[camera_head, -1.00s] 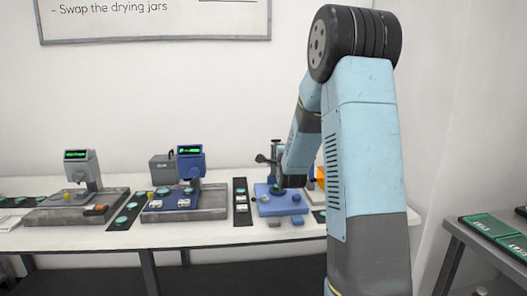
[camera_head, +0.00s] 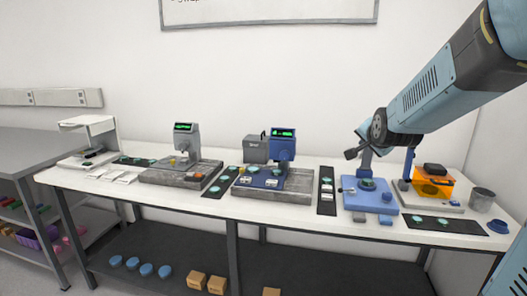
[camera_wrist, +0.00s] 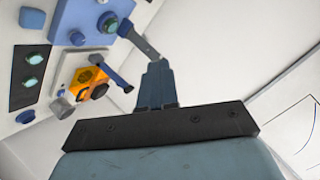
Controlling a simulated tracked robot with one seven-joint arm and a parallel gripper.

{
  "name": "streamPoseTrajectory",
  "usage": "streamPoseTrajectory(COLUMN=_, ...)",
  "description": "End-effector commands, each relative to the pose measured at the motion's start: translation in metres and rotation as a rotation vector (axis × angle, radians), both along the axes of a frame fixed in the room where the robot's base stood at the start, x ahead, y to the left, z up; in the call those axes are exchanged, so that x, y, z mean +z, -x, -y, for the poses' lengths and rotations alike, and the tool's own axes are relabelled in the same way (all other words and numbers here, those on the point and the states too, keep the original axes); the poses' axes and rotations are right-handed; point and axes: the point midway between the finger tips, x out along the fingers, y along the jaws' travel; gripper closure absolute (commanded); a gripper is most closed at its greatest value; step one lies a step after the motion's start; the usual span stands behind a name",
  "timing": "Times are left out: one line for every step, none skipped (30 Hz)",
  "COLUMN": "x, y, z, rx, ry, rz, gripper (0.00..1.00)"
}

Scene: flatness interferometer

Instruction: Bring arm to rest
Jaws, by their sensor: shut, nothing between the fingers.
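My gripper (camera_wrist: 157,68) shows in the wrist view with its fingers together and nothing between them. It is held up in the air, apart from the bench things below. In the head view my arm reaches in from the upper right, its wrist above the blue instrument (camera_head: 382,204) on the right part of the bench. The blue instrument also shows at the top of the wrist view (camera_wrist: 74,16).
The white bench (camera_head: 290,212) carries a grey instrument (camera_head: 183,150), a second blue-headed instrument (camera_head: 282,147), an orange-shielded device (camera_head: 433,185) and a metal cup (camera_head: 481,199). Shelving (camera_head: 28,168) stands at left. Boxes and blue jars lie on the lower shelf. The air above the bench's left is free.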

Motion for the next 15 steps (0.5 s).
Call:
streamPoseTrajectory(x=0.004, y=0.016, z=-0.006, rx=0.028, ry=0.037, rz=-0.035, gripper=1.0)
streamPoseTrajectory(x=0.004, y=0.025, z=-0.01, rx=0.047, ry=0.061, rz=-0.06, gripper=1.0)
streamPoseTrajectory(x=0.004, y=0.039, z=-0.014, rx=0.073, ry=0.093, rz=-0.096, gripper=1.0)
streamPoseTrajectory(x=0.004, y=0.049, z=-0.017, rx=0.093, ry=0.117, rz=-0.122, gripper=1.0)
streamPoseTrajectory(x=0.004, y=0.058, z=-0.02, rx=0.114, ry=0.141, rz=-0.148, gripper=1.0)
streamPoseTrajectory(x=0.004, y=0.072, z=-0.023, rx=0.143, ry=0.171, rz=-0.183, gripper=1.0)
streamPoseTrajectory(x=0.004, y=0.083, z=-0.026, rx=0.165, ry=0.194, rz=-0.207, gripper=1.0)
streamPoseTrajectory(x=0.003, y=0.093, z=-0.029, rx=0.189, ry=0.216, rz=-0.233, gripper=1.0)
streamPoseTrajectory(x=0.002, y=0.107, z=-0.032, rx=0.22, ry=0.246, rz=-0.267, gripper=1.0)
streamPoseTrajectory(x=0.001, y=0.118, z=-0.035, rx=0.245, ry=0.268, rz=-0.291, gripper=1.0)
streamPoseTrajectory(x=0.0, y=0.129, z=-0.037, rx=0.27, ry=0.288, rz=-0.316, gripper=1.0)
streamPoseTrajectory(x=-0.001, y=0.144, z=-0.04, rx=0.305, ry=0.315, rz=-0.347, gripper=1.0)
streamPoseTrajectory(x=-0.002, y=0.155, z=-0.042, rx=0.331, ry=0.336, rz=-0.372, gripper=1.0)
streamPoseTrajectory(x=-0.004, y=0.167, z=-0.044, rx=0.358, ry=0.355, rz=-0.396, gripper=1.0)
streamPoseTrajectory(x=-0.005, y=0.182, z=-0.047, rx=0.394, ry=0.381, rz=-0.425, gripper=1.0)
